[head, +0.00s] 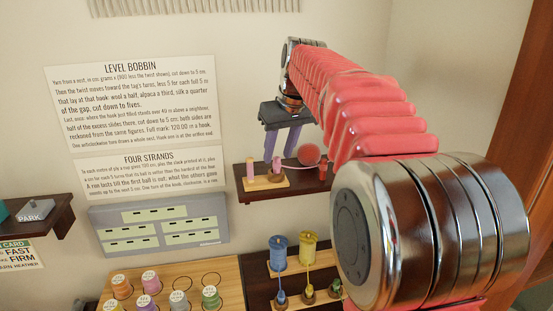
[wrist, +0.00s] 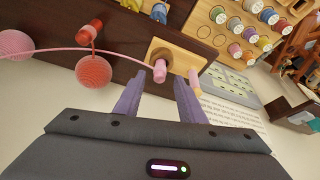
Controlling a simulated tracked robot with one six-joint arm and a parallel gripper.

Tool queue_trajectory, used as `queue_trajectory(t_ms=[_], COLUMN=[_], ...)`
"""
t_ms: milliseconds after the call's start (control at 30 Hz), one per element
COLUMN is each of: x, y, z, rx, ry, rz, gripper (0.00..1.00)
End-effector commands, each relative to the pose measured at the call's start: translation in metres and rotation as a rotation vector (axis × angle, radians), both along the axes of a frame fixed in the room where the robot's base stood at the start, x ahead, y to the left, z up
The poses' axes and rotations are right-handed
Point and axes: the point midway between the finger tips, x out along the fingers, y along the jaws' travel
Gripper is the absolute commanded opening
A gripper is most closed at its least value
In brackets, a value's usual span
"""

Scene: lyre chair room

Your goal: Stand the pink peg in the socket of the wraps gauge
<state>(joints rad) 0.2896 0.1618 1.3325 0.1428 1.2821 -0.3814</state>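My gripper (head: 281,158) points down at the small shelf on the back wall, its two purple fingers apart. In the wrist view my gripper (wrist: 158,82) is open, with visible gaps beside the pink piece between its fingertips. A light wooden block, seemingly the wraps gauge (head: 266,184), lies on the shelf; it also shows in the wrist view (wrist: 182,57). One pink piece (wrist: 160,72) stands near a dark round spot on the block, with a pink strand reaching it. A second pink peg (wrist: 194,80) with a pale end stands beside it, by the right finger. I cannot tell which is the task's peg.
Blue (head: 278,252) and yellow (head: 309,247) spools stand on a lower shelf. Several bobbins fill a wooden rack (head: 222,275) at lower left.

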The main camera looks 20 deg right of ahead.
Motion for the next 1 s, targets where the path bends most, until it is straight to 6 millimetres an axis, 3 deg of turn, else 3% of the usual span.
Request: queue_trajectory(t_ms=[500,700,1000], x=[-0.033,-0.038,-0.039], y=[-0.002,-0.001,-0.001], z=[0.082,0.094,0.094], rx=[0.0,0.002,0.002], ry=[-0.006,-0.004,-0.004], rz=[0.0,0.001,0.002], gripper=[0.36,0.36,0.36])
